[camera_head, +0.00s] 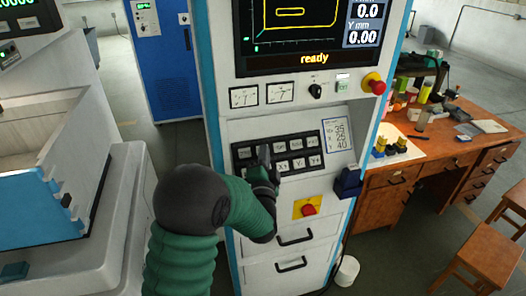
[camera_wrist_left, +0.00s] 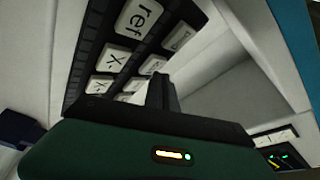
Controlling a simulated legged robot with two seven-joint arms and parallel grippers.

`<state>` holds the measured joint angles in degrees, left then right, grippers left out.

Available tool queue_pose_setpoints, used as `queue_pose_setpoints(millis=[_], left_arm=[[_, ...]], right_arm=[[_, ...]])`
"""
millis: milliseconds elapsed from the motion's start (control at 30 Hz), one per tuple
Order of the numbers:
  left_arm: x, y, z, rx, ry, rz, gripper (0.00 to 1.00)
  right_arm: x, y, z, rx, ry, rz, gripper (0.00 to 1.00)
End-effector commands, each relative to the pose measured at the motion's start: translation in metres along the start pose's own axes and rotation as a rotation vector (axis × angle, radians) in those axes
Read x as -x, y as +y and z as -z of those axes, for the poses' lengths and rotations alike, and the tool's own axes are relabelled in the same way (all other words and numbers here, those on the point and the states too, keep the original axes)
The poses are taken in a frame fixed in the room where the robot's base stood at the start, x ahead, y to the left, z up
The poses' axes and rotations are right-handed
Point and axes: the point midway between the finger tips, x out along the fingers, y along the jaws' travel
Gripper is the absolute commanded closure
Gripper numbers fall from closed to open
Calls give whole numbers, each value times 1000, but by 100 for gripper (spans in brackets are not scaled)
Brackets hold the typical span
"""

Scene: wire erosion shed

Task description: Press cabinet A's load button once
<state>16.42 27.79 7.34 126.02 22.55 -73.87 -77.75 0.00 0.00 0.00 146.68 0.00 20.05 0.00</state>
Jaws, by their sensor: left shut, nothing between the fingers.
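A tall white cabinet with blue edges (camera_head: 222,138) stands in front of me; I cannot read a letter on it. Its black keypad (camera_head: 240,153) has two rows of light keys. My left gripper (camera_head: 264,154) is shut and empty in front of the keypad, covering some keys. It also shows in the left wrist view (camera_wrist_left: 160,88); contact with a key cannot be told. My right gripper is out of view.
A screen (camera_head: 305,35) reading "ready" is above the keypad. A red stop button (camera_head: 373,84) is upper right, and another on yellow (camera_head: 307,208) is below. A cluttered wooden desk (camera_head: 420,150) stands right. A white machine (camera_head: 110,230) is at left.

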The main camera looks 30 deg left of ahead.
Motion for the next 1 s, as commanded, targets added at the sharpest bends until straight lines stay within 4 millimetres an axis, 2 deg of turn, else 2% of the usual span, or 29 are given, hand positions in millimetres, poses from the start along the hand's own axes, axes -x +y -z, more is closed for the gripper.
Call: queue_pose_setpoints(millis=[1000], left_arm=[[-6,4,-4,0,0,0,100]], right_arm=[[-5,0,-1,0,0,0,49]])
